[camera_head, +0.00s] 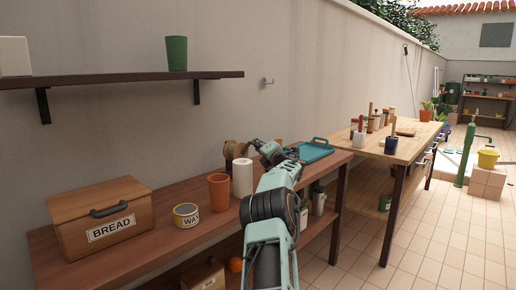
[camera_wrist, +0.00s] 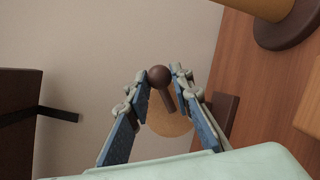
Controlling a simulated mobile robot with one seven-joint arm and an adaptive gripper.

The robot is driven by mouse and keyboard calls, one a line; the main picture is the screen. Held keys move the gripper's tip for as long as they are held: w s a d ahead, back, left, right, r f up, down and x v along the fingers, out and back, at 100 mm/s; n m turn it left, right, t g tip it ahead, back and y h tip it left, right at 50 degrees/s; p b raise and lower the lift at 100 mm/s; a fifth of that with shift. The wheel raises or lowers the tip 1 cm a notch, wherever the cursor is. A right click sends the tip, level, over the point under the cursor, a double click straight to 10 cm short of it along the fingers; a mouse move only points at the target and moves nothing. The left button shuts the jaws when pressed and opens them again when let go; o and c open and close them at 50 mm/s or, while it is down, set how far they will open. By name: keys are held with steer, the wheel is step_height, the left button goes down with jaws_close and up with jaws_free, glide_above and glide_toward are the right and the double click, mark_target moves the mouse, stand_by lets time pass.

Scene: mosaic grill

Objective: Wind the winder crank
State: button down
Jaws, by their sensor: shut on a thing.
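The winder (camera_head: 232,150) is a brown shape at the back of the brown workbench, partly hidden by my gripper in the head view. In the wrist view its crank shows a dark brown ball knob (camera_wrist: 160,76) on a short stem, with a tan round part (camera_wrist: 168,122) behind. My gripper (camera_wrist: 164,78) has its two fingers closed in on either side of the knob and holds it. In the head view my gripper (camera_head: 256,145) reaches to the winder, and its fingertips are too small to make out.
A white cylinder (camera_head: 242,178), an orange cup (camera_head: 218,192), a yellow tin (camera_head: 186,215) and a bread box (camera_head: 100,217) stand left of my arm. A teal tray (camera_head: 312,152) lies right of my gripper. A wall shelf (camera_head: 120,80) hangs above.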

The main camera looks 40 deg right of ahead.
steer(key=c, duration=1.7)
jaws_free()
steer(key=shift+s, duration=0.15)
steer(key=shift+v, duration=5.9)
steer(key=shift+a, duration=0.1)
